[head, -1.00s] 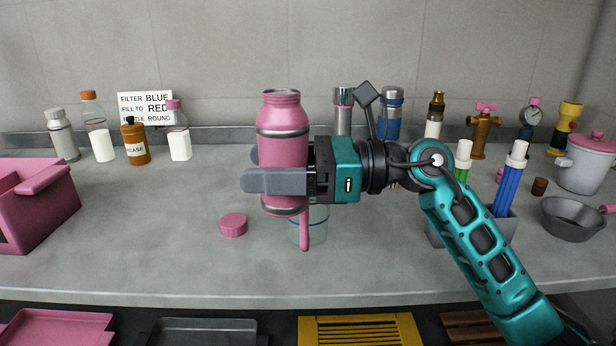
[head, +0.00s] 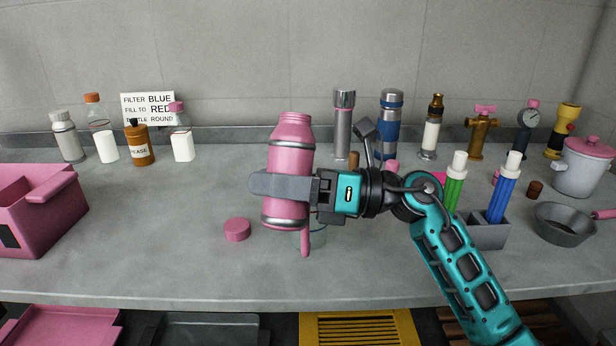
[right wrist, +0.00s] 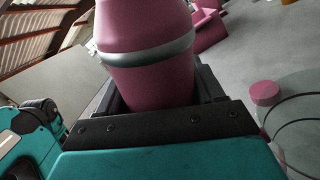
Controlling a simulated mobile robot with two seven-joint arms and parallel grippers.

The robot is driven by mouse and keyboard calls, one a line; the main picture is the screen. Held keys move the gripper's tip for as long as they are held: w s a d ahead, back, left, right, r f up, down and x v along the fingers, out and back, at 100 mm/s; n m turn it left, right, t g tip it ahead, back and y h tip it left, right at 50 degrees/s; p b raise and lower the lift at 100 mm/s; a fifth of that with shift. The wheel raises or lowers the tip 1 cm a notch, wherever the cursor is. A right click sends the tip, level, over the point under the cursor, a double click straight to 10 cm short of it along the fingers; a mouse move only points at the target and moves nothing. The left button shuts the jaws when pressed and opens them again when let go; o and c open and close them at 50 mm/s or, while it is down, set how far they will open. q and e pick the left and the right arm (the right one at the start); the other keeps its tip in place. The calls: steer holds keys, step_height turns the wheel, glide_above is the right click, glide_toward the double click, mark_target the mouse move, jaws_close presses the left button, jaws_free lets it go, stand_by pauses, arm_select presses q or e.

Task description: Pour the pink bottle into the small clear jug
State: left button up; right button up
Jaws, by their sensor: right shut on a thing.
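I see no stream. My left gripper is not in view.
A round pink cap (head: 237,230) lies left of the jug. A pink bin (head: 40,210) stands at the left, a grey holder (head: 488,236) with green and blue tubes at the right. Several bottles and flasks line the back. The counter's middle left is clear.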

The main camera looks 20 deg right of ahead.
steer(key=shift+w+d+r+m+t+p, duration=0.1)
steer(key=shift+w+r+m+t+p, duration=0.15)
steer(key=shift+m+p, duration=0.35)
steer(key=shift+w+d+r+m+t+p, duration=0.15)
steer(key=shift+r+m+p, duration=0.15)
steer(key=shift+m+p, duration=0.3)
steer(key=shift+s+a+f+m+t+p, duration=0.1)
steer(key=shift+s+f+m+t+p, duration=0.1)
steer(key=shift+m+p, duration=0.35)
steer(key=shift+s+a+f+m+t+p, duration=0.1)
steer(key=shift+m+t+p, duration=0.15)
steer(key=shift+m, duration=0.5)
steer(key=shift+s+m+y+p, duration=0.1)
steer(key=shift+m+y+p, duration=0.2)
steer(key=shift+m+p, duration=0.15)
steer(key=shift+s+a+f+m+p, duration=0.1)
steer(key=shift+m+p, duration=0.25)
steer(key=shift+m+t+p, duration=0.3)
steer(key=shift+m+t, duration=0.05)
steer(key=shift+m, duration=0.05)
steer(key=shift+s+a+m, duration=0.1)
steer(key=shift+m, duration=0.2)
steer(key=shift+m+p, duration=0.4)
steer(key=shift+p, duration=0.15)
steer(key=shift+s+f+m+t+p, duration=0.1)
steer(key=shift+m+t+p, duration=0.5)
steer(key=shift+m, duration=0.4)
steer(key=shift+m+p, duration=0.3)
steer(key=shift+p, duration=0.1)
